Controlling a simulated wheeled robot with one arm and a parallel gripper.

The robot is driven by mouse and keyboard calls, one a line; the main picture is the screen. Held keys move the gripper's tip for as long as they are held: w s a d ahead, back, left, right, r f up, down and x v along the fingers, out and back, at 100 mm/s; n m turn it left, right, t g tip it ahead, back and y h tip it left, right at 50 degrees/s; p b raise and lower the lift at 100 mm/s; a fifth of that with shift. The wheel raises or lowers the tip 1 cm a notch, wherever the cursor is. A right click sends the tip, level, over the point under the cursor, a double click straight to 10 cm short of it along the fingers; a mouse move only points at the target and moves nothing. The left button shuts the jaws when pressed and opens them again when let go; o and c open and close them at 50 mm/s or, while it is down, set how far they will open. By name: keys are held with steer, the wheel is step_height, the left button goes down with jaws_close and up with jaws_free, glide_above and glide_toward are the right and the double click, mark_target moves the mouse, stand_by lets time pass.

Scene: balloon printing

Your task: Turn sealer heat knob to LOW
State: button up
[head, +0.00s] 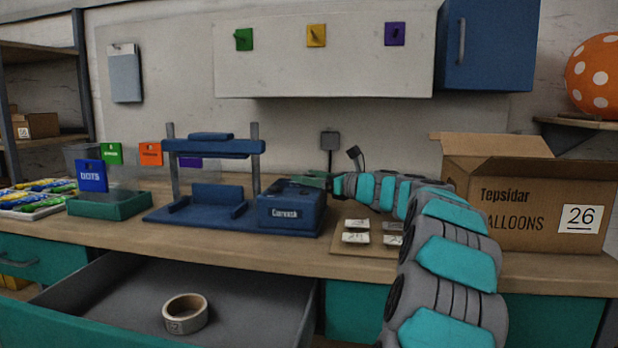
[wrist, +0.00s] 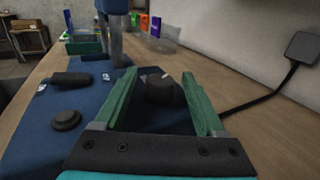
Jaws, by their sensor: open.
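The blue sealer (head: 205,205) stands on the workbench, with its control box (head: 290,208) at its right end. In the wrist view a dark round knob (wrist: 160,90) with a pale mark on top sits on the blue box. My gripper (wrist: 158,75) is open, its two green fingers on either side of this knob, with visible gaps. In the head view my gripper (head: 312,180) is over the back right of the control box, and the knob cannot be made out there. A second round black knob (wrist: 66,119) and a black bar-shaped part (wrist: 71,79) are to the left.
A black cord runs from a wall outlet (wrist: 302,46) towards the sealer. A cardboard box (head: 530,200) stands at right. A small board with several pale cards (head: 356,237) lies in front of my arm. An open drawer (head: 250,290) holds a tape roll (head: 185,314).

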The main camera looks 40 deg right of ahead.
steer(key=shift+w, duration=0.1)
jaws_close()
stand_by(0.6)
